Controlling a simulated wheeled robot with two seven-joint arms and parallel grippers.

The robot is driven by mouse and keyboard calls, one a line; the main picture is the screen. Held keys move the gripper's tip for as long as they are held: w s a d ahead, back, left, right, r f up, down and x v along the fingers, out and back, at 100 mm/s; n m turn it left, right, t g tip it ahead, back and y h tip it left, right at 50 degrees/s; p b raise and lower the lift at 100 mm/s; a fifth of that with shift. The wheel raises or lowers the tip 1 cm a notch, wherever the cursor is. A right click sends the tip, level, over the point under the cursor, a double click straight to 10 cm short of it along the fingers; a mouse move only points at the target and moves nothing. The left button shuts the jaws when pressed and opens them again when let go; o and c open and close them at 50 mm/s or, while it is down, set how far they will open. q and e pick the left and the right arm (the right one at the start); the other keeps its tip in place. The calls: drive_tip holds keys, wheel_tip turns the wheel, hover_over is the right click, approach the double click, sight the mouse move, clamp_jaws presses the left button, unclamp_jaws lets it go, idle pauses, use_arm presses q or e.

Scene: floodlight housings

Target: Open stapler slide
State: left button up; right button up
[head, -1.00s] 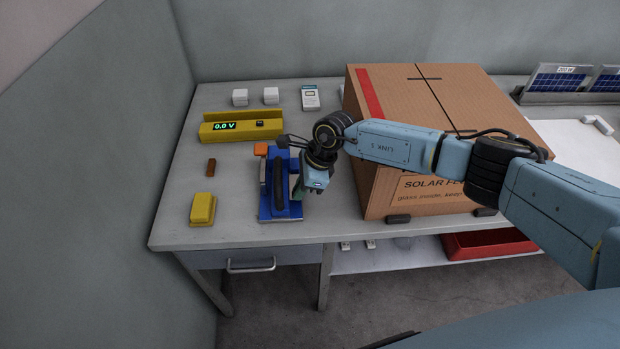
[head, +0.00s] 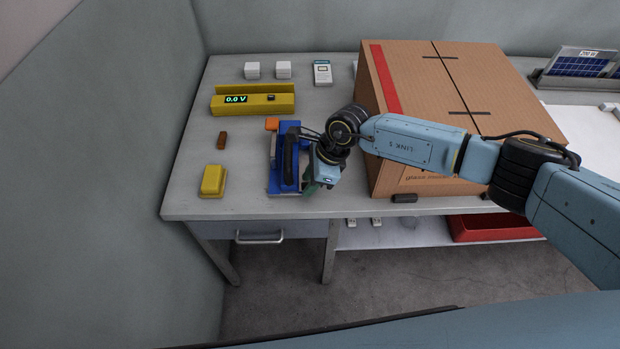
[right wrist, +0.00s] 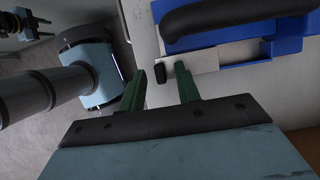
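The stapler (head: 289,160) is blue with a black handle and lies lengthwise near the table's front left. In the right wrist view, a pale metal slide (right wrist: 199,62) with a small black knob (right wrist: 160,74) sticks out beside its blue body (right wrist: 285,38). My right gripper (head: 311,188) is at the stapler's front right side. In the right wrist view, its green fingers (right wrist: 160,88) are apart, with the knob in the gap between them; I see no clear contact. What seems to be my left gripper (right wrist: 42,27) shows small at the upper left of that view.
A large cardboard box (head: 440,85) stands just right of the stapler. A yellow block (head: 213,180), a brown piece (head: 222,140) and a yellow meter (head: 253,102) are left and behind. An orange piece (head: 272,124) sits at the stapler's far end. The table's front edge is close.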

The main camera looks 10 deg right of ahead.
drive_tip(key=v, duration=1.3)
drive_tip(key=shift+r+p, duration=0.25)
drive_tip(key=shift+p, duration=0.05)
